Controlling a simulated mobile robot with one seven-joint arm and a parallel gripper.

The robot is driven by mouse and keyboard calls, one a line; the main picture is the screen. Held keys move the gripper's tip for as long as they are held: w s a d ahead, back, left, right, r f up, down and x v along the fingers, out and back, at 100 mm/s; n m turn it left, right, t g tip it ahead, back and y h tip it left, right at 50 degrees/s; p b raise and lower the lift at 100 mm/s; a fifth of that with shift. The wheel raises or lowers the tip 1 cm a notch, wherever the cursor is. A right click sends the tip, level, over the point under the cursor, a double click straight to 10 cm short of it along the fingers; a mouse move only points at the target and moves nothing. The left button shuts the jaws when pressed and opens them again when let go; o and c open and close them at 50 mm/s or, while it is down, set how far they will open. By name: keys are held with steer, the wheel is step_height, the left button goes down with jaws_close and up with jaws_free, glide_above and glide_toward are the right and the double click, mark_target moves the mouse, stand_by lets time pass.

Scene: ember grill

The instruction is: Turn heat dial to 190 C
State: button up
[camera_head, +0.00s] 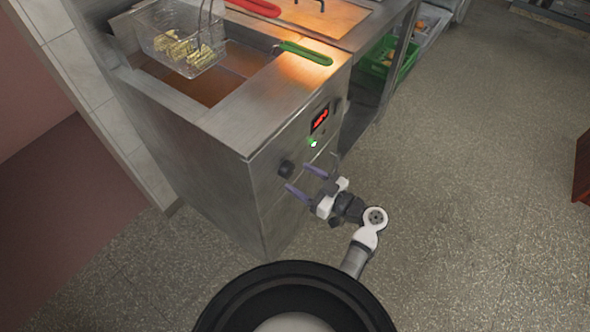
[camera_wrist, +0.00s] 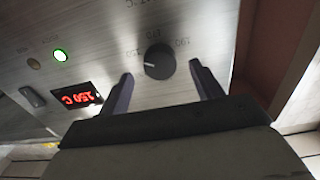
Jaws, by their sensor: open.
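The heat dial (camera_head: 287,168) is a black round knob on the front panel of the steel fryer (camera_head: 225,135). In the wrist view the dial (camera_wrist: 159,62) shows with a light pointer line and printed numbers around it. A red display (camera_wrist: 78,98) there appears upside down and seems to read 150 C; it also shows in the head view (camera_head: 320,118). My gripper (camera_head: 304,179) is open, with purple fingers in front of the panel. In the wrist view its fingers (camera_wrist: 161,84) stand apart on either side of the dial, which is not gripped.
A green light (camera_wrist: 60,55) is lit near the display, beside a dark switch (camera_wrist: 32,97). A wire basket of fries (camera_head: 180,45) hangs over the oil. A green handle (camera_head: 306,53) lies on the fryer top.

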mark_target(287, 170)
steer(key=shift+p+x, duration=0.3)
steer(key=shift+x, duration=1.15)
steer(key=shift+c, duration=0.3)
steer(key=c, duration=0.9)
